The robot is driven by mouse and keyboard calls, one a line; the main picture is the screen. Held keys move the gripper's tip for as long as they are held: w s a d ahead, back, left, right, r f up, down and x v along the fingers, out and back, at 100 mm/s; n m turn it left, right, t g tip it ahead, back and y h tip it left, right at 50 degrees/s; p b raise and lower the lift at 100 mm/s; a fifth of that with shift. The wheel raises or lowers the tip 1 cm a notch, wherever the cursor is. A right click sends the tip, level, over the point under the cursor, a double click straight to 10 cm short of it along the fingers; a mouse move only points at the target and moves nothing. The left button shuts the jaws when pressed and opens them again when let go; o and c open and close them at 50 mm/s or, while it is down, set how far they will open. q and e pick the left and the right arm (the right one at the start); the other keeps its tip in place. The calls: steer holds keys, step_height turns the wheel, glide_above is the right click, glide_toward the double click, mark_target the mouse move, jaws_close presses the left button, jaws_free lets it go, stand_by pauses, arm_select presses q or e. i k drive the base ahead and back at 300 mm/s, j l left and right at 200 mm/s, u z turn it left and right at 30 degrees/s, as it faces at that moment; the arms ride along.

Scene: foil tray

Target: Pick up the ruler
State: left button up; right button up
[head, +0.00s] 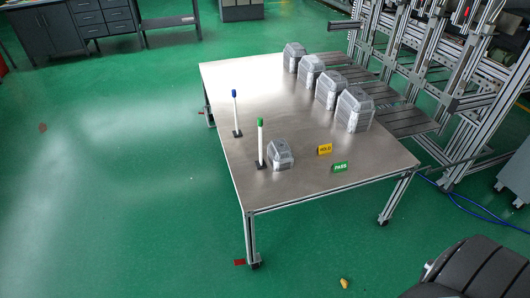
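I cannot make out a ruler anywhere in the head view. The metal-topped table (235,88) stands in the middle of the view. Two upright white sticks stand on its left side, one with a blue top (235,112) and one with a green top (261,142), each on a small dark base. Neither of my grippers shows, so their state is hidden.
A small silver foil-like block (280,155) stands beside the green-topped stick. Several larger ones, such as the nearest (353,110), line the far right edge. Floor left is largely clear.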

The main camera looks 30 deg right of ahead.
mark_target(261, 164)
steer(key=i+z, duration=0.15)
steer(key=z, duration=1.75)
steer(key=i+j+z, duration=0.1)
steer(key=j+z, duration=1.3)
steer(key=k+j+z, duration=0.2)
steer(key=j+z, duration=0.3)
